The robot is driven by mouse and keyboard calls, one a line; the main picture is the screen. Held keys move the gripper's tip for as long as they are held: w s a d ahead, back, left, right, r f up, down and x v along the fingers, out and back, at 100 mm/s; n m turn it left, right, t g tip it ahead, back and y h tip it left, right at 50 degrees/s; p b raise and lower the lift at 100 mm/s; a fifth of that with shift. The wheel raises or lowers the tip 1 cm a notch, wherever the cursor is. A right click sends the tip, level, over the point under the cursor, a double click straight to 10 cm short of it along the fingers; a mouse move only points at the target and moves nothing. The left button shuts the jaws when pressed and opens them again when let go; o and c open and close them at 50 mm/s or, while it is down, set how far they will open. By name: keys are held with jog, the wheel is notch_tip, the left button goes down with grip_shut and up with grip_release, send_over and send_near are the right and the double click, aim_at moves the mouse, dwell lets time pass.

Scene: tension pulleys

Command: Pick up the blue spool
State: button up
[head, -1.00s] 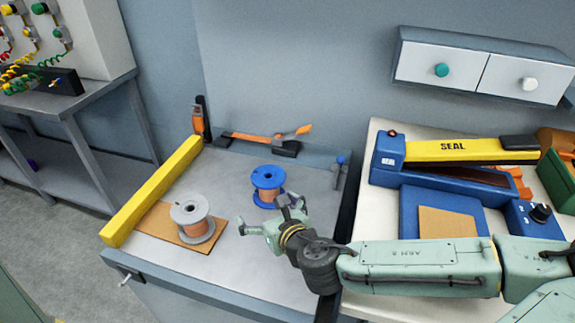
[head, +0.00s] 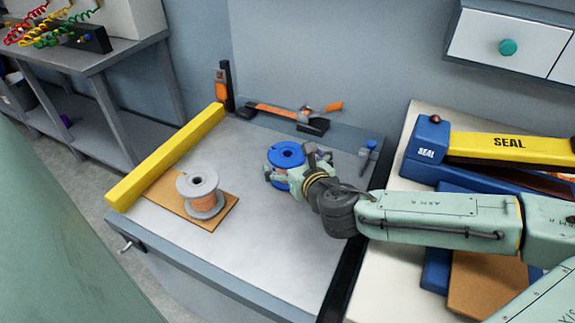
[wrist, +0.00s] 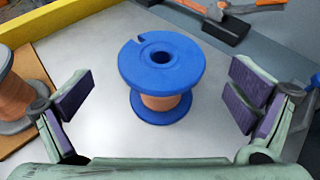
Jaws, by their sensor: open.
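The blue spool (head: 286,153), wound with copper-coloured wire, stands upright on the grey workbench top. In the wrist view the blue spool (wrist: 161,64) is near the centre, between the two spread fingers and a little ahead of them, with a visible gap on each side. My gripper (head: 292,176) is open and empty, low at the near side of the spool, and hides part of its lower half in the head view. Its purple-padded fingers show at both sides of the wrist view (wrist: 160,100).
A grey spool (head: 201,192) with copper wire stands on a brown board to the left. A yellow bar (head: 165,158) runs along the bench's left edge. An orange-handled tool (head: 290,112) lies at the back. A blue-and-yellow sealer (head: 440,150) is at right.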

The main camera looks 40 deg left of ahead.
aim_at(286, 152)
jog(key=shift+p+x, duration=0.9)
jog(key=shift+x, duration=1.85)
jog(key=shift+w+r, duration=0.1)
jog(key=shift+c, duration=0.4)
jog(key=c, duration=1.7)
